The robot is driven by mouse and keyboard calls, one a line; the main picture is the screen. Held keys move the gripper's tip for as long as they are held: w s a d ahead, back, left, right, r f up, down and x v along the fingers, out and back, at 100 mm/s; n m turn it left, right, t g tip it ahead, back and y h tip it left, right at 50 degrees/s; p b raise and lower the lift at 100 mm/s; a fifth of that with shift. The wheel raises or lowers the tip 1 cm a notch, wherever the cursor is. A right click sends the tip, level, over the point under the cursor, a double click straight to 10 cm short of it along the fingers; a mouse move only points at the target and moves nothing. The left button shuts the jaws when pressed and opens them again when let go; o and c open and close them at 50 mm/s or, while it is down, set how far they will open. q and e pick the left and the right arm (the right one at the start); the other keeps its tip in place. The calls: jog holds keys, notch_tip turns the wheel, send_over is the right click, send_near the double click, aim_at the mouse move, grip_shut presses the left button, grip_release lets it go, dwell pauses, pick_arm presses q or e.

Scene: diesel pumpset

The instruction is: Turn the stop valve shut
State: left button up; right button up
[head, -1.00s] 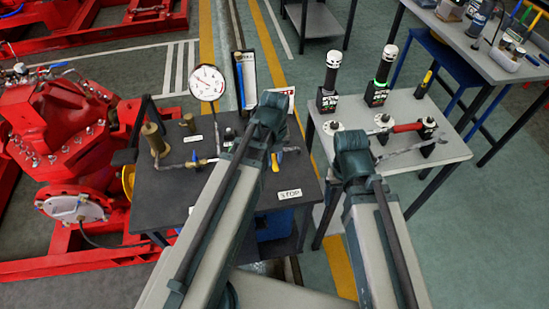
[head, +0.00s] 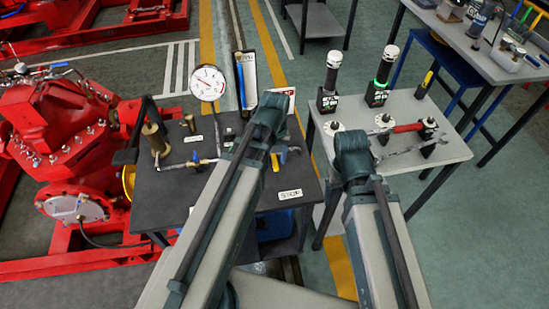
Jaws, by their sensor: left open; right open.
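A white STOP label (head: 290,194) lies on the front right of the dark bench (head: 185,215). The stop valve itself cannot be made out for certain; my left arm covers part of the bench behind the label. Something with yellow and blue parts (head: 281,155) shows partly from behind my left arm. Both my arms reach up from the bottom of the picture. Neither gripper can be seen.
A round gauge (head: 207,83) and an upright blue panel (head: 245,80) stand at the back of the dark bench. A red engine (head: 60,140) is at left. A grey table (head: 440,158) at right holds two black-and-white devices, a red-handled tool and a wrench (head: 405,148).

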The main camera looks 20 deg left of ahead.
aim_at(276, 163)
pick_arm(q)
notch_tip(276, 163, up, 14)
jog(key=p, duration=1.3)
jog(key=shift+p, duration=0.4)
jog(key=shift+f, duration=0.15)
jog(key=s+d+n, duration=0.4)
jog(key=d+n, duration=0.1)
jog(key=n, duration=0.8)
jog(key=s+d+n+y, duration=0.1)
jog(key=s+d+n, duration=0.3)
jog(key=n, duration=1)
jog(key=shift+d+f+b, duration=0.15)
jog(key=shift+d+b, duration=0.15)
jog(key=shift+d, duration=0.1)
